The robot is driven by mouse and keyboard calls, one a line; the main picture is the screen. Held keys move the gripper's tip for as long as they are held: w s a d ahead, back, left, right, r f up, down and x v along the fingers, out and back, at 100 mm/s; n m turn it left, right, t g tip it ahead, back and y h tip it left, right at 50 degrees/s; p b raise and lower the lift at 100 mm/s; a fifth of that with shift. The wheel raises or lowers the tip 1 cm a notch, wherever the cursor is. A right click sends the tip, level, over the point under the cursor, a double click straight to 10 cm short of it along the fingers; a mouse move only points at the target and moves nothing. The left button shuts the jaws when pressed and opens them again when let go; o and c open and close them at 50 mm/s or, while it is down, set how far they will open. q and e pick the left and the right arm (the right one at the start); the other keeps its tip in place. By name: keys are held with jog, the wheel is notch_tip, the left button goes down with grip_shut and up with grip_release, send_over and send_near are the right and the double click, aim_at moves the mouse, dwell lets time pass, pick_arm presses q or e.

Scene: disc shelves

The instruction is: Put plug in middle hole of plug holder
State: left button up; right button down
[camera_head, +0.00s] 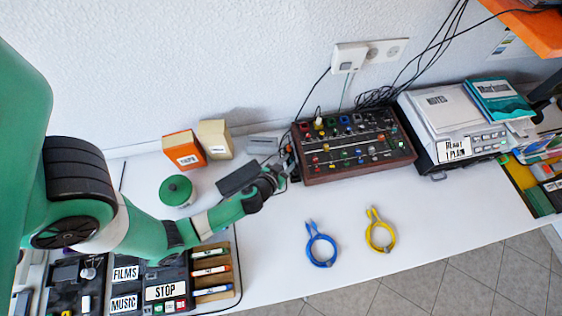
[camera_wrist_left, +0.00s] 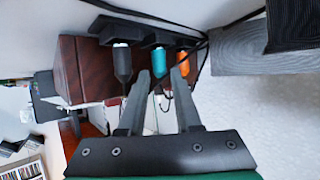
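A dark plug holder (camera_wrist_left: 150,38) shows in the left wrist view, beside a reddish-brown wooden side (camera_wrist_left: 84,68). Three plugs are lined up at it: a black one (camera_wrist_left: 122,63), a teal one (camera_wrist_left: 158,62) in the middle and an orange one (camera_wrist_left: 183,62). My left gripper (camera_wrist_left: 160,73) has its two fingers apart, one on each side of the teal plug, with gaps visible. I cannot tell how deep the teal plug sits. In the head view my left gripper (camera_head: 288,160) is at the mixer's left end, hiding the holder. My right gripper is out of view.
The mixer (camera_head: 352,145) stands against the wall with cables behind it. A grey box (camera_wrist_left: 250,50) is close on the gripper's right. Orange and beige boxes (camera_head: 214,138) and a green round container (camera_head: 176,190) are near the arm.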

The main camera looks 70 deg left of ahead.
pick_arm(q)
jog(key=v, duration=1.1)
jog(key=shift+s+d, duration=0.25)
jog(key=shift+d, duration=0.05)
jog(key=shift+r, duration=0.1)
jog(key=w+d+r+t+h, duration=0.1)
jog(key=w+d+r+t, duration=0.2)
jog(key=w+r, duration=1.05)
jog(key=w+d+r+m+t+h, duration=0.1)
jog(key=w+d+r+t, duration=0.15)
jog(key=w+r, duration=0.45)
jog(key=w+d+r+t+h, duration=0.1)
jog(key=w+d+r+t, duration=0.15)
jog(key=r, duration=0.75)
jog(key=s+d+r+m+t+h, duration=0.2)
jog(key=s+r+t, duration=0.1)
jog(key=r, duration=0.8)
jog(key=s+d+r+m+t+h, duration=0.2)
jog(key=s+r+m+t, duration=0.1)
jog(key=r, duration=0.9)
jog(key=s+d+r+m+t+h, duration=0.2)
jog(key=s+r+t+h, duration=0.1)
jog(key=r, duration=0.9)
jog(key=shift+m+t, duration=0.4)
jog(key=shift+r, duration=0.2)
